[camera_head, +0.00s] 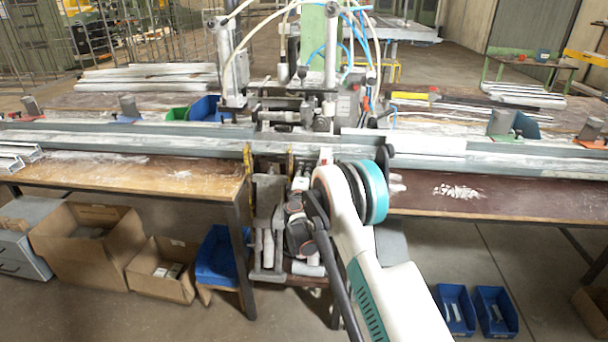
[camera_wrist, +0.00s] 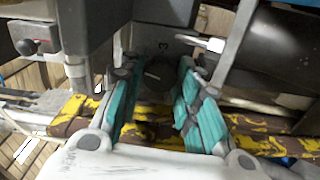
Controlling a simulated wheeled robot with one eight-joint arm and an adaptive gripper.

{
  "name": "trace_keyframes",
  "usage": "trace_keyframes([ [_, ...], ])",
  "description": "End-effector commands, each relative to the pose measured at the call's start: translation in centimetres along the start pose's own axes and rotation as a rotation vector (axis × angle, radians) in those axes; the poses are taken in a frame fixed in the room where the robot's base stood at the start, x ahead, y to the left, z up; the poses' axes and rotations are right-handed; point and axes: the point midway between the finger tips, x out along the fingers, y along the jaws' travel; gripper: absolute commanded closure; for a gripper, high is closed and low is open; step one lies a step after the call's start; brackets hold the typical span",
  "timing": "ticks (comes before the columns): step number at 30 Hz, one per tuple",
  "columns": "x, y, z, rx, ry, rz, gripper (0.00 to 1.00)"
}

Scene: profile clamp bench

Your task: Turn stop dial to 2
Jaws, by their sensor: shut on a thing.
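The stop dial (camera_wrist: 158,74) is a small dark round knob on a dark grey panel in the wrist view. The dial's pointer direction cannot be made out. In the head view my arm reaches to the front of the clamp machine (camera_head: 318,108), and its wrist hides the dial and the fingers.
A yellow, worn bar (camera_wrist: 262,142) runs below the fingers in the wrist view. Long metal profiles (camera_head: 130,138) lie across the benches. Cardboard boxes (camera_head: 75,240) stand underneath.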

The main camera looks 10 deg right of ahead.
Motion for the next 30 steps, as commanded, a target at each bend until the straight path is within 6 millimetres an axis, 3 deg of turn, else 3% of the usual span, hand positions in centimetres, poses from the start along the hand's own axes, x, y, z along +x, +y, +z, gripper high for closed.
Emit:
trace_keyframes([
  [12,-0.07,-0.14,0.06,0.213,-0.001,0.000,0.94],
  [30,-0.09,-0.16,0.08,0.251,-0.002,0.000,0.94],
])
